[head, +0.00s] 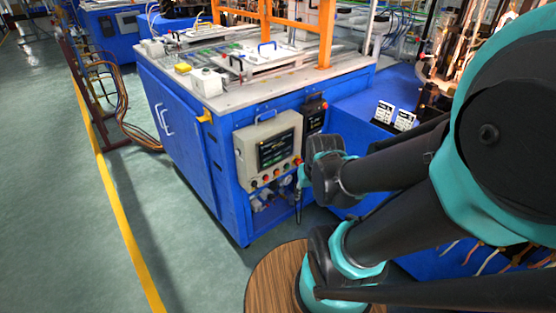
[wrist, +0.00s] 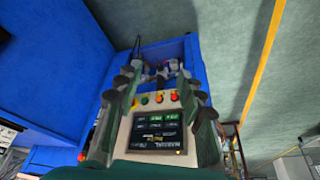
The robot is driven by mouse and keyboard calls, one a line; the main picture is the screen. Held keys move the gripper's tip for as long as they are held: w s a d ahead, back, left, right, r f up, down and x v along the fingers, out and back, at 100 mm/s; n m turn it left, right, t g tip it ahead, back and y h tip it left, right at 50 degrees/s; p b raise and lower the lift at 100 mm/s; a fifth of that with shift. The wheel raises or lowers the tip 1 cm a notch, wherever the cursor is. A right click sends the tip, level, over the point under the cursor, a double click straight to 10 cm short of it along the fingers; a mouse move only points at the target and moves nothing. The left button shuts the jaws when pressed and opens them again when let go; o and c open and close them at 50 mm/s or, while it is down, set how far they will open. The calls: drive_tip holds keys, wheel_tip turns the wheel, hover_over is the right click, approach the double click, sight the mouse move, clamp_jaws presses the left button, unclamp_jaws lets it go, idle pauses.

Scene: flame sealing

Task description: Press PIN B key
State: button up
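The control panel (head: 268,152) is a light grey box on the front of the blue cabinet, with a dark screen (head: 276,150) and a row of coloured buttons below. In the wrist view the panel appears upside down, with its screen (wrist: 158,132) reading MANUAL and showing green and white fields. Green, yellow and red buttons (wrist: 159,98) sit above it there. No PIN B label is legible. My gripper (wrist: 160,88) is open and empty, its fingers on either side of the panel in that view. In the head view my gripper (head: 301,180) is near the panel's lower right; contact cannot be told.
A second dark panel (head: 314,115) is right of the control panel. Gauges and fittings (head: 262,200) sit in a recess below. A blue bench (head: 365,105) with two white cards stands to the right. A wooden round top (head: 275,280) is in front.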

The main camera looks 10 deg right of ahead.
clamp_jaws()
idle(1.2)
